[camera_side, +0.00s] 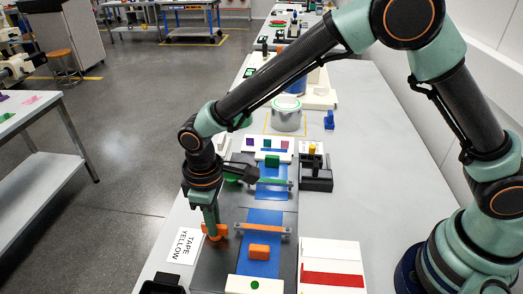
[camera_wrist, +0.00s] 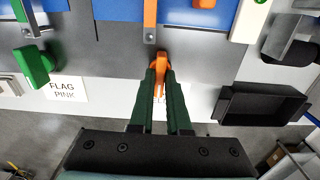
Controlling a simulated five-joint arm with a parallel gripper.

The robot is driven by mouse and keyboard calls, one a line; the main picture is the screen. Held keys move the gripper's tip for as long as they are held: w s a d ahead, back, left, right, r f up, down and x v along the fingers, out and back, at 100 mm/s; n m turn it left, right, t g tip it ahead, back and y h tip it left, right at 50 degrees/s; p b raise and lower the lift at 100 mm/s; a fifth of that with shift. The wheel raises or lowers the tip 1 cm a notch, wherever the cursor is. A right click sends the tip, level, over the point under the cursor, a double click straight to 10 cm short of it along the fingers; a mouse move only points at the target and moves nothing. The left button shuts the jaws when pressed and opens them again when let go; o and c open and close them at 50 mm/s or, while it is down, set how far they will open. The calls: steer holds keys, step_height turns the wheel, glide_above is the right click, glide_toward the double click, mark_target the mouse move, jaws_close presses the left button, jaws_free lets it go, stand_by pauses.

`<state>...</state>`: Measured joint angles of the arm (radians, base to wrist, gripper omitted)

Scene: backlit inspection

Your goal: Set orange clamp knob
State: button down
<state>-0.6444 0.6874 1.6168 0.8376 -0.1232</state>
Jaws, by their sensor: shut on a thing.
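The orange clamp knob (camera_side: 219,236) is at the left edge of a dark fixture plate, at the end of a clamp bar (camera_side: 262,229) that crosses a blue strip. My gripper (camera_side: 212,229) points down at the knob from above. In the wrist view the knob (camera_wrist: 161,56) sits between the green fingertips of my gripper (camera_wrist: 160,70), which are shut on it. The fingers hide part of the knob. An orange block (camera_side: 259,251) lies on the blue strip beside the bar.
A green knob (camera_wrist: 33,66) is on the neighbouring clamp, near a "FLAG PINK" card (camera_wrist: 66,88). A "TAPE YELLOW" card (camera_side: 184,246) lies left of the plate.

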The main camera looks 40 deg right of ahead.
steer(key=m, duration=0.4)
steer(key=shift+m, duration=0.4)
steer(key=m, duration=0.4)
steer(key=shift+r+m, duration=0.1)
steer(key=shift+m, duration=0.2)
steer(key=m, duration=0.4)
steer(key=shift+m, duration=2.1)
steer(key=c, duration=0.9)
jaws_free()
